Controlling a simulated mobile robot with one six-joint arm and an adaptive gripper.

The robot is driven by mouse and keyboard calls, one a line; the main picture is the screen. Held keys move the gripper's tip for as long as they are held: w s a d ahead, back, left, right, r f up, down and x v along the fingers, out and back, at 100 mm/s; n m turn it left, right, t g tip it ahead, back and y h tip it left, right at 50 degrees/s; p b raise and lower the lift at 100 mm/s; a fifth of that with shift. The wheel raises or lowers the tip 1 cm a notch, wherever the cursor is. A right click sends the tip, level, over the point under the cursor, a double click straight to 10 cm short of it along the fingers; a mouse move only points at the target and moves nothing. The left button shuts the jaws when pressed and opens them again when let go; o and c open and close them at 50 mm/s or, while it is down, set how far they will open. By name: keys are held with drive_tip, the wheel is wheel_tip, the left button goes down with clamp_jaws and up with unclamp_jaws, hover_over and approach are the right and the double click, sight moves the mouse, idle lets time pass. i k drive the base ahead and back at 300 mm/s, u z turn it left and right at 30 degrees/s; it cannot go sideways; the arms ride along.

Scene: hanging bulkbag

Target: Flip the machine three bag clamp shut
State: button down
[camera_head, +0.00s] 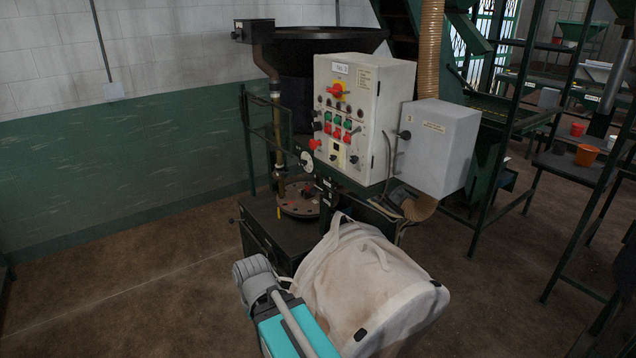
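A machine with a white control panel (358,120) stands in the middle of the head view. A grey box (440,150) marked "3" is fixed at its right. A dark knob with a thin lever (399,140) shows at that box's left side; I cannot tell whether it is the bag clamp or how it is set. A tan spout (421,207) comes out under the box. A large off-white bag (365,275) with a strap loop is below and in front of the panel. My grey and teal arm is at the bottom, left of the bag. My gripper does not show.
A dark bench with a round metal plate (299,200) is behind the bag's left side. A green steel frame (492,165) stands at right, with an orange bucket (586,155) on a table beyond. Brown floor (130,285) is clear at left.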

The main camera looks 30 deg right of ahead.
sight(313, 189)
drive_tip(key=u, duration=0.1)
drive_tip(key=i, duration=0.95)
drive_tip(key=z, duration=0.05)
